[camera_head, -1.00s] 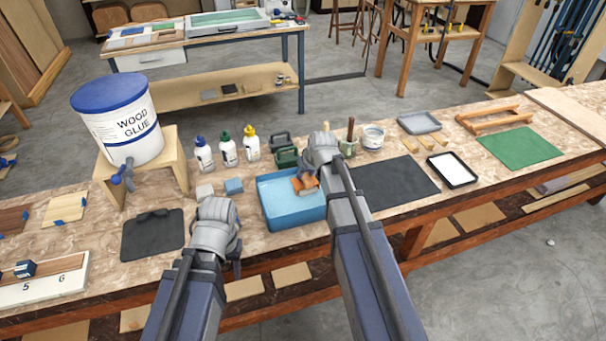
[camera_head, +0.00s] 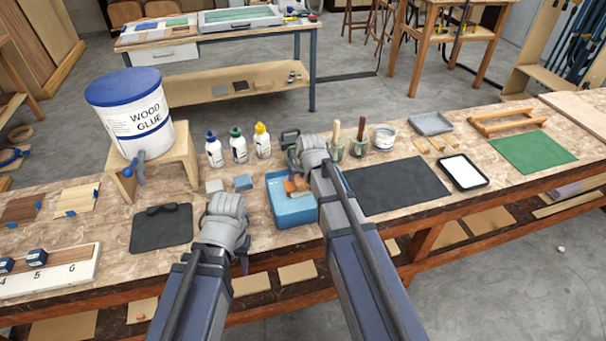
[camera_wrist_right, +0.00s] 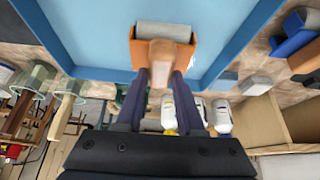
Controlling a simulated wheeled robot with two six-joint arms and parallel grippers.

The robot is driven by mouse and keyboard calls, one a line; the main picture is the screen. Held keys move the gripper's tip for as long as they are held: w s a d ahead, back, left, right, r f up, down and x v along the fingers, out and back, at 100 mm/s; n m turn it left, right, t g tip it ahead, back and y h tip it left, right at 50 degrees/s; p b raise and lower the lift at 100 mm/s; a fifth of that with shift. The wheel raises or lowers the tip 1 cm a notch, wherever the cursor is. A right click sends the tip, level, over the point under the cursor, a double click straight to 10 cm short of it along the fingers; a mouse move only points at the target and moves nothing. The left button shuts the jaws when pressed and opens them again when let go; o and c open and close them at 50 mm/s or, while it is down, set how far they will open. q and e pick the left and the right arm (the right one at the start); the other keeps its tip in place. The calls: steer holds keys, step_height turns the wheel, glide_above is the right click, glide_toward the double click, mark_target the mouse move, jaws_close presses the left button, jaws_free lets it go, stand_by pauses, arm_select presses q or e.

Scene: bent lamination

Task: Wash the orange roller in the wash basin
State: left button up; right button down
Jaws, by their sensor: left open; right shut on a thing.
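The orange roller (camera_head: 297,187) is in my right gripper (camera_wrist_right: 161,78), which is shut on its handle. The right wrist view shows the roller's orange frame (camera_wrist_right: 190,50) and grey cylinder, within the walls of the blue wash basin (camera_head: 292,212). I cannot tell whether it touches the bottom or any water. My right forearm covers the basin's right side in the head view. My left gripper (camera_head: 241,252) is open and empty, pointing down near the bench's front edge, left of the basin; its fingers are mostly hidden.
A grey block (camera_head: 214,186) and a blue block (camera_head: 243,182) lie left of the basin. Several glue bottles (camera_head: 238,147) stand behind. A dark mat (camera_head: 400,187) lies right, a dark clipboard-like board (camera_head: 161,230) left. A glue tub (camera_head: 133,115) sits on a wooden stand.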

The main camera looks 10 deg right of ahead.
stand_by(0.3)
steer(key=shift+w+d, duration=0.1)
steer(key=shift+d, duration=2.85)
steer(key=a+r+p, duration=0.3)
steer(key=r+p, duration=0.3)
steer(key=shift+r, duration=0.2)
step_height(320, 180, up, 5)
steer(key=p, duration=0.5)
